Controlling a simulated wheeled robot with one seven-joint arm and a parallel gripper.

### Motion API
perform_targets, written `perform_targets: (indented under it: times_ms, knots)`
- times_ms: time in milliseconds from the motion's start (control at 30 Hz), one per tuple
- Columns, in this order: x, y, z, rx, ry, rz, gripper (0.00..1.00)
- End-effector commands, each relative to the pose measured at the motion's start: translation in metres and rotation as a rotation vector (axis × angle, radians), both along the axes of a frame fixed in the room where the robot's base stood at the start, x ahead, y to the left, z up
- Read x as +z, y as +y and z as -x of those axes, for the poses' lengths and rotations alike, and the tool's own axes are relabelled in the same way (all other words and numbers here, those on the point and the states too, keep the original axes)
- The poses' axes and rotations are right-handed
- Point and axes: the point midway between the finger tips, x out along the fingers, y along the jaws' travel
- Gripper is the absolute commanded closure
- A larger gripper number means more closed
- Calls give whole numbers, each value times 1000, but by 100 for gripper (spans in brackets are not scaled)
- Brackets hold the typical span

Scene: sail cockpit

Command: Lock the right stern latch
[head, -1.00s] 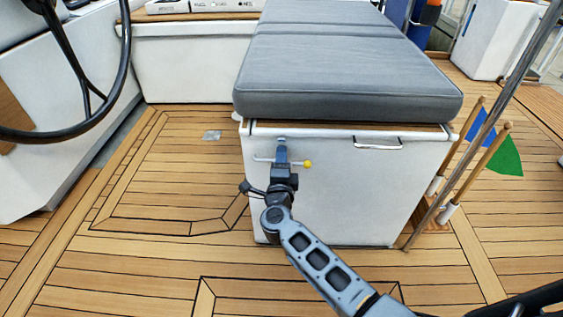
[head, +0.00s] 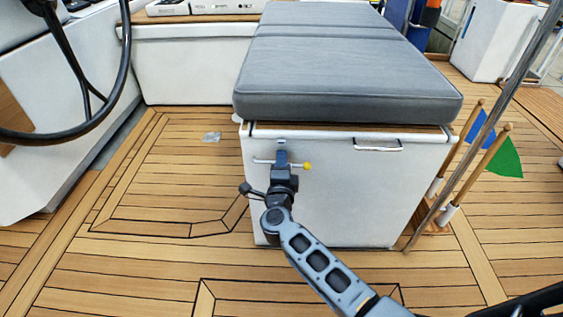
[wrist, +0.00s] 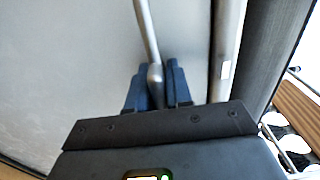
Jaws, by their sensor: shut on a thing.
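The latch (head: 262,160) is on the front face of the white locker (head: 340,200), near its upper left. Its thin metal bar lies nearly level, with a yellow knob (head: 307,166) at the right end. My gripper (head: 281,158) is in front of the bar, and its fingers hide the bar's middle. In the wrist view, my gripper's blue fingers (wrist: 158,88) are shut on the latch's metal bar (wrist: 146,30), one finger on each side of it. The yellow knob is not visible in the wrist view.
A grey cushion (head: 345,80) covers the locker top. A silver handle (head: 377,147) is on the locker face to the right. A black steering wheel (head: 120,80) is at the left. The teak floor (head: 110,270) is clear on the left.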

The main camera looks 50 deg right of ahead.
Motion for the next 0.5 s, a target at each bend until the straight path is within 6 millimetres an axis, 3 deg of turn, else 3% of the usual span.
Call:
perform_targets:
  times_ms: [500]
  knots:
    - [-2, 0, 0, 1, -115, -91, 100]
